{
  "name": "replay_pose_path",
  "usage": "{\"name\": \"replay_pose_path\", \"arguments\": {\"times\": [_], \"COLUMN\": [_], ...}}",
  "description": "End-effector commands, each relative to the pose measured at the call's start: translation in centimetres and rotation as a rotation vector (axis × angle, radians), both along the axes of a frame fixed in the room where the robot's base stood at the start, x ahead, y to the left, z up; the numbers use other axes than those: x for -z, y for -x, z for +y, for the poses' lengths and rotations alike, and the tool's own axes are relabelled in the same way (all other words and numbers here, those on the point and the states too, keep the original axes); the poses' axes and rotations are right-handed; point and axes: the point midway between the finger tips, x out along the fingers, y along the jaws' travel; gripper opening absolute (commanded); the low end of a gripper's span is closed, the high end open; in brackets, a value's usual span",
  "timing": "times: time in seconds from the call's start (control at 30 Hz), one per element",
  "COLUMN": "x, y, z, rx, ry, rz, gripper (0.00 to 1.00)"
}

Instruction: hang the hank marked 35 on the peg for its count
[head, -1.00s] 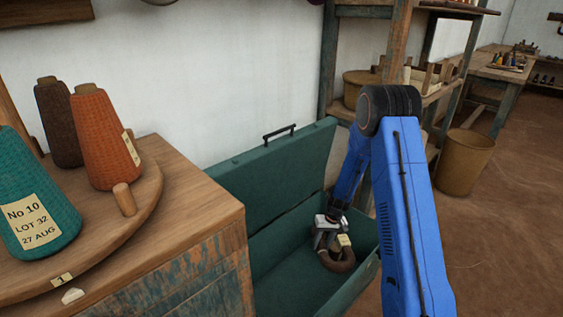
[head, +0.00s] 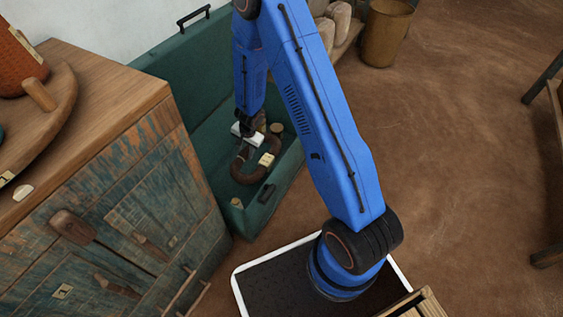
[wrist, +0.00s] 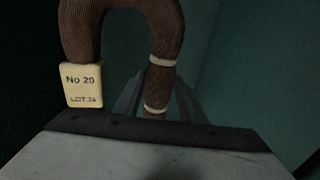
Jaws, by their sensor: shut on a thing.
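A dark brown hank (head: 240,172) hangs in my gripper (head: 246,142) inside the open teal chest (head: 205,150). I cannot tell whether it touches the chest floor. In the wrist view the fingers of my gripper (wrist: 155,95) are shut on one side of the hank (wrist: 165,25), near two pale ties. Its cream tag (wrist: 82,85) reads "No 20" with a lot line below; the lot's last digit is unclear. A wooden peg (head: 38,94) stands on the round board (head: 62,110) on the cabinet at left.
The chest lid leans open against the wall. The worn blue cabinet (head: 135,215) stands close to the chest's left side. An orange cone (head: 18,62) is on the round board. A bin (head: 386,32) stands at back right; the floor (head: 460,130) between is clear.

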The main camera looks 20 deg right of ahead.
Motion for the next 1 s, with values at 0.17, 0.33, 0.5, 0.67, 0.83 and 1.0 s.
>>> {"name": "replay_pose_path", "arguments": {"times": [0.17,0.33,0.5,0.67,0.83,1.0], "x": [0.1,0.1,0.6,2.0,3.2,4.2], "y": [0.1,0.1,0.1,0.1,0.1,0.1], "z": [0.1,0.1,0.1,0.1,0.1,0.1], "rx": [0.023,0.021,0.022,0.023,0.023,0.022], "ry": [0.001,0.002,0.002,0.003,0.005,0.003], "rz": [0.001,0.001,0.004,0.009,0.011,0.010], "gripper": [0.10,0.10,0.10,0.10,0.10,0.10]}}
